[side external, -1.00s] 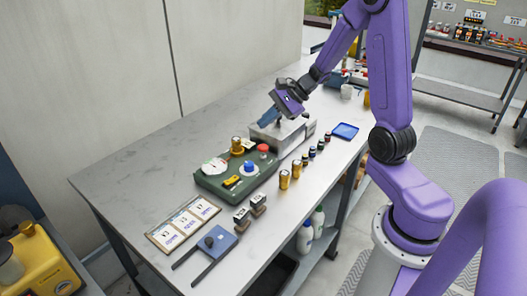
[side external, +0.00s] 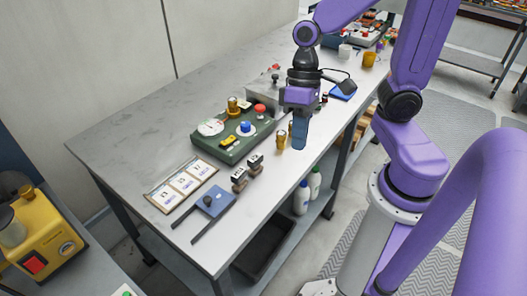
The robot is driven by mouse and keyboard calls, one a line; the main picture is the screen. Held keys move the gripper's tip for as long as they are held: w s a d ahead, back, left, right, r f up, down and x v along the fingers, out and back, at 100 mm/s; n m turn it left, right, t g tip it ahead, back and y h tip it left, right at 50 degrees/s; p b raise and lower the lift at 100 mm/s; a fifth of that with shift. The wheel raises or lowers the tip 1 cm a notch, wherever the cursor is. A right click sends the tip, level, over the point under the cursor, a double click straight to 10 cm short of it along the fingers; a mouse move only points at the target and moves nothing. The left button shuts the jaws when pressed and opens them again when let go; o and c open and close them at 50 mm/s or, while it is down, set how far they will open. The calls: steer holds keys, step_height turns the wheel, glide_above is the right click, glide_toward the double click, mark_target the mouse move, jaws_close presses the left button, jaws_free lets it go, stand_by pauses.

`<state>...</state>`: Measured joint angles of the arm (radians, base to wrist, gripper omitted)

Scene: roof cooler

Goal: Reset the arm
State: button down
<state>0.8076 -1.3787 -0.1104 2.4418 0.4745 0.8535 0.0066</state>
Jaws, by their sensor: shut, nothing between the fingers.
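My gripper (side external: 300,142) hangs pointing down over the right front part of the table, in front of the brass cylinders. Its blue fingers are together with nothing between them. It looks apart from the table top, though its exact height is hard to tell. My arm reaches in from the upper right and hides part of the grey metal box (side external: 264,82) and the small bottles behind it.
The grey table (side external: 120,130) bears a green panel (side external: 215,148) with a gauge and knobs. A brass cylinder (side external: 281,140), two small black-and-white blocks (side external: 255,162), a blue plate with dark bars (side external: 216,200) and a card board (side external: 182,186) lie nearby. The table's left part is clear.

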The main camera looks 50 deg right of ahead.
steer(key=s+d+r+n+t+h, duration=0.1)
steer(key=s+d+n+t+h, duration=0.1)
steer(key=s+n, duration=0.4)
steer(key=n+h, duration=0.1)
steer(key=n, duration=0.2)
steer(key=shift+s+n, duration=0.4)
steer(key=shift+r, duration=0.1)
stand_by(2.3)
